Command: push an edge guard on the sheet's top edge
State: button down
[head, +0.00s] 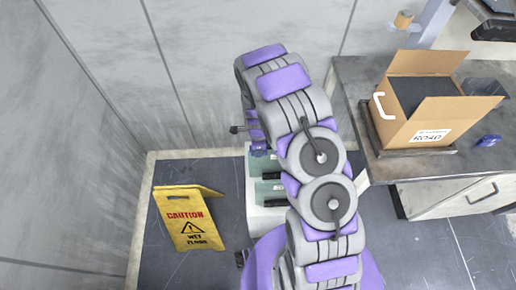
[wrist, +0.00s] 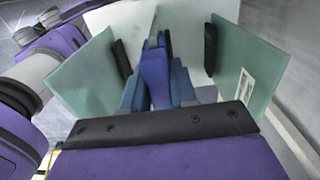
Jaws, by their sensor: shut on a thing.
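My gripper (wrist: 158,48) is shut in the wrist view, its blue and purple fingers close together. A small dark piece shows at the fingertips; it looks like an edge guard, mostly hidden by the fingers. Pale green sheets stand around the gripper: a left sheet (wrist: 85,80), a right sheet (wrist: 245,75) and a back sheet (wrist: 195,20). A black guard (wrist: 122,58) is beside the left sheet and another black guard (wrist: 210,48) beside the right one. I cannot tell whether the held piece touches a sheet. In the head view my arm partly hides the pale rack (head: 252,195) with green sheets.
A yellow caution sign (head: 187,218) stands on the floor left of the rack. A bench (head: 365,85) on the right carries an open cardboard box (head: 395,122) and a small blue item (head: 489,141). Grey walls close in the left and back.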

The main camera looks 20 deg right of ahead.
jog(key=shift+f, duration=0.25)
dwell(0.4)
jog(key=c, duration=0.8)
grip_release()
notch_tip(320, 180, up, 17)
jog(key=p, duration=0.3)
jog(key=shift+r+p, duration=0.15)
jog(key=shift+p, duration=0.2)
